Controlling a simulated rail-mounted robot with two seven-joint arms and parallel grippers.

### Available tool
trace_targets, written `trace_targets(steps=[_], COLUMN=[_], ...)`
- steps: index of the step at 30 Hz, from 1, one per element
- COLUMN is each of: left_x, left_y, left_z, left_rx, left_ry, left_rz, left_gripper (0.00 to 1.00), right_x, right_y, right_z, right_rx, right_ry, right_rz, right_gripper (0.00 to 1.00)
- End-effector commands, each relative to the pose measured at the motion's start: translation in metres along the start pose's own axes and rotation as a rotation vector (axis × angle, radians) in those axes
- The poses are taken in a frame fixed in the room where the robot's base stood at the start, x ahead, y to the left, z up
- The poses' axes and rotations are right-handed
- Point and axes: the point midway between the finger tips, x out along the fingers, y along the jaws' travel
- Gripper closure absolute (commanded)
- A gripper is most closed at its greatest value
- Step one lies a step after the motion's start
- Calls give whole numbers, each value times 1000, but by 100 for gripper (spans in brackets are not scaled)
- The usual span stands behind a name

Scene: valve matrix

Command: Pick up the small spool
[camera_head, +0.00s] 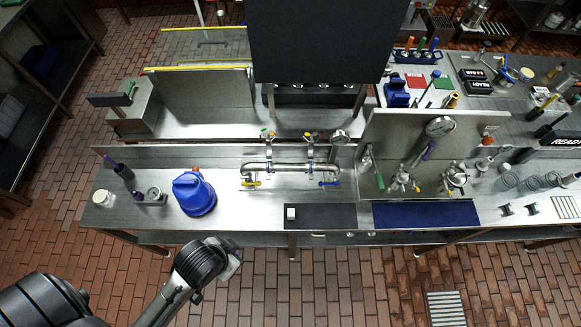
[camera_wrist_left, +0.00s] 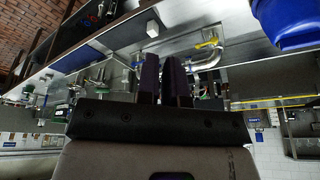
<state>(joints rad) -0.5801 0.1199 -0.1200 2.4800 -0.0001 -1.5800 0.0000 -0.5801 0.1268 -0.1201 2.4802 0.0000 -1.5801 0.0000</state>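Two small spool-like pieces with dark ends lie on the bench at the right of the head view, one on the left (camera_head: 506,210) and one on the right (camera_head: 532,208). They are too small there to tell which is the small spool. My left gripper (camera_head: 232,250) hangs in front of the bench edge, below the blue jug and far left of these pieces. In the left wrist view its two dark fingers (camera_wrist_left: 163,78) stand close together with nothing seen between them; whether they are shut is unclear. My right gripper is in neither view.
A steel bench (camera_head: 255,215) runs across the view. It carries a blue jug (camera_head: 195,194), a pipe assembly (camera_head: 290,168), a black mat (camera_head: 335,216) with a white block (camera_head: 291,213), a blue mat (camera_head: 425,214) and a valve panel (camera_head: 400,135). The floor in front is mostly clear.

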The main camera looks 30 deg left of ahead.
Motion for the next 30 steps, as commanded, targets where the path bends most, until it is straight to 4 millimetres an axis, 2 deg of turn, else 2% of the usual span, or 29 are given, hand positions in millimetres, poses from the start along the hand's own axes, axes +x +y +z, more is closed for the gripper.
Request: trace_targets(steps=[2, 19, 26, 29, 30], left_x=[0, 0, 1, 8, 12], left_y=[0, 0, 0, -3, -5], left_z=[0, 0, -1, -15, -25], left_rx=[0, 0, 0, 1, 2], left_ry=[0, 0, 3, 40, 68], left_rz=[0, 0, 0, -7, -12], left_gripper=[85, 31, 31, 31, 31], right_x=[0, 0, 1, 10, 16], right_y=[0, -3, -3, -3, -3], right_z=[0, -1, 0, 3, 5], right_rx=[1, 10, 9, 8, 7], right_ry=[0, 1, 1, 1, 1], right_rz=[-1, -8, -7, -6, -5], right_gripper=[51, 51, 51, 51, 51])
